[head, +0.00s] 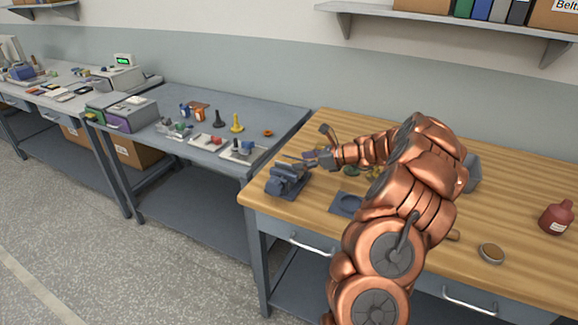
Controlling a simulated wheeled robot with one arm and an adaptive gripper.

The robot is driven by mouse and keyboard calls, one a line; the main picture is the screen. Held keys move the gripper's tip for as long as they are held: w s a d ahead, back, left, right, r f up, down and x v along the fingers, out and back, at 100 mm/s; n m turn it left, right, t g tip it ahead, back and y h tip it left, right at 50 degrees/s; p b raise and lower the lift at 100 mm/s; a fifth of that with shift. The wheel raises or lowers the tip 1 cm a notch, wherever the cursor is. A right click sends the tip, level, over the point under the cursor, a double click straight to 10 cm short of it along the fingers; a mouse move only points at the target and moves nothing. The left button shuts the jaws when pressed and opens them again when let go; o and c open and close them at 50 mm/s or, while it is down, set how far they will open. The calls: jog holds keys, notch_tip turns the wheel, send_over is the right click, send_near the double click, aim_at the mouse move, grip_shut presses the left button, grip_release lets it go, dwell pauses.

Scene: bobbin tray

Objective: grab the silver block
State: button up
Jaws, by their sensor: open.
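My gripper (314,150) is at the end of the copper-coloured arm, above the left part of the wooden workbench (520,258). Its fingers are spread apart and point left, near a blue-grey vise (287,181) at the bench's left edge. I see nothing clearly held in it. I cannot make out a silver block for certain; something small near the vise jaws and fingers is too small to tell. My arm hides much of the bench's middle.
A dark square tray (347,204) lies right of the vise. A grey box (473,174) is partly behind my arm. A round tin (491,253) and red bottle (556,217) stand at right. A grey table (290,122) with small parts adjoins left. The bench's right front is fairly clear.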

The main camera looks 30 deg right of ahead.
aim_at(290, 161)
jog(key=shift+p+x, duration=0.55)
jog(key=shift+x, duration=1.4)
jog(key=shift+w+d+r, duration=0.1)
jog(key=shift+w+d, duration=0.05)
grip_shut()
